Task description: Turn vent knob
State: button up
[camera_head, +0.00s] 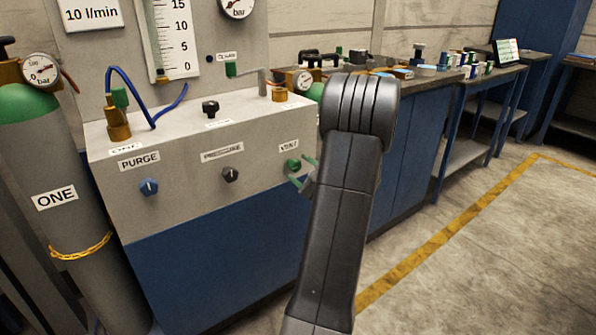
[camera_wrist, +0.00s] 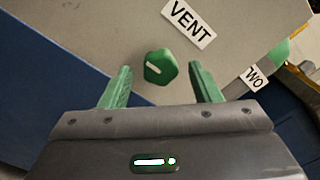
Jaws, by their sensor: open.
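The green vent knob (camera_head: 293,165) is on the front panel of the grey console, at its right end under the VENT label. In the wrist view the knob (camera_wrist: 160,67) has a pale pointer line and lies just beyond the fingertips, between their lines. The VENT label (camera_wrist: 189,24) is above it. My gripper (camera_wrist: 161,80) is open, with one green finger on each side of the knob and gaps on both sides. In the head view my gripper (camera_head: 303,174) is close to the knob and partly hidden by my arm.
The blue purge knob (camera_head: 149,187) and dark pressure knob (camera_head: 230,174) sit left on the same panel (camera_head: 190,205). A grey-green cylinder marked ONE (camera_head: 55,195) stands at far left. A label reading TWO (camera_wrist: 254,77) shows at right. Open floor (camera_head: 480,260) lies right.

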jog(key=shift+x, duration=0.9)
jog(key=shift+c, duration=0.5)
jog(key=c, duration=0.9)
